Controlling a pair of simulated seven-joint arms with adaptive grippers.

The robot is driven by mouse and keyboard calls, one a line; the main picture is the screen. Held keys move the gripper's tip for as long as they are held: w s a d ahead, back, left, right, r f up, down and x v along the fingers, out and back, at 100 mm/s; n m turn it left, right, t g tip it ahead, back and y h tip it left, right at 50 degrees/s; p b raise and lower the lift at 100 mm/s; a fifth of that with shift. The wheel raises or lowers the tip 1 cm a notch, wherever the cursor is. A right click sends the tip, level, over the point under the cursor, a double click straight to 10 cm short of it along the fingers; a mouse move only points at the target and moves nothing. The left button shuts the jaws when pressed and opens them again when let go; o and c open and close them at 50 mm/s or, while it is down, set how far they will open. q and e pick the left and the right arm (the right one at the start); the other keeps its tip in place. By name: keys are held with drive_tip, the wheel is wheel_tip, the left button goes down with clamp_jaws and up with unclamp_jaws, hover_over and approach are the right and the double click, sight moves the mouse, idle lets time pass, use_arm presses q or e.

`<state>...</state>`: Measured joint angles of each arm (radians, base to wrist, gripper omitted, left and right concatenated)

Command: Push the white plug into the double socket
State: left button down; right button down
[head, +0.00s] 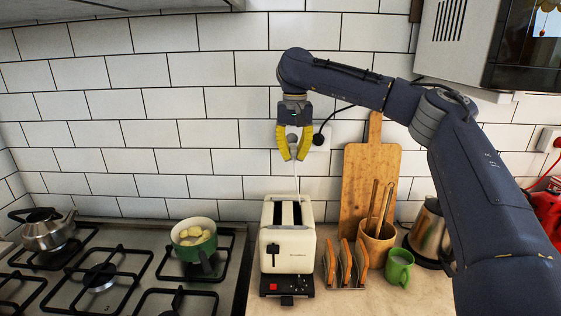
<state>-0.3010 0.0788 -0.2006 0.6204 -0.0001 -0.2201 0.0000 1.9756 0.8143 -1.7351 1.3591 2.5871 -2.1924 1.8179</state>
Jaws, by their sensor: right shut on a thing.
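My right gripper (293,156), with yellow fingers, is in front of the tiled wall above the toaster. It is shut on the white plug (293,139), which shows small and greyish between the fingers. A thin white cord (298,178) hangs from there toward the toaster (288,245). The double socket (325,131) is on the wall just behind and right of the fingers; its left part is hidden by the gripper. A black plug (318,140) with a black cable sits at its right side. I cannot tell whether the white plug touches the socket. My left gripper is out of view.
A wooden board (369,165) leans on the wall right of the socket. A utensil pot (378,243), green mug (399,268), toast rack (345,270) and kettle (428,232) stand right of the toaster. The hob (120,270) is left. A microwave (470,45) hangs upper right.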

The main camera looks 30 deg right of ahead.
drive_tip(key=shift+w+a+r, duration=0.1)
drive_tip(key=shift+w, duration=0.1)
idle(0.5)
drive_tip(key=shift+w+d, duration=0.5)
drive_tip(key=shift+w, duration=0.3)
drive_tip(key=shift+w+d, duration=0.45)
drive_tip(key=shift+w, duration=0.4)
drive_tip(key=shift+w+d, duration=0.5)
drive_tip(key=shift+w, duration=0.3)
drive_tip(key=shift+w+d, duration=0.4)
drive_tip(key=shift+w, duration=0.3)
drive_tip(key=shift+w+d, duration=0.4)
drive_tip(key=shift+w, duration=0.25)
idle(0.3)
drive_tip(key=c, duration=1.3)
unclamp_jaws()
wheel_tip(320, 180, up, 12)
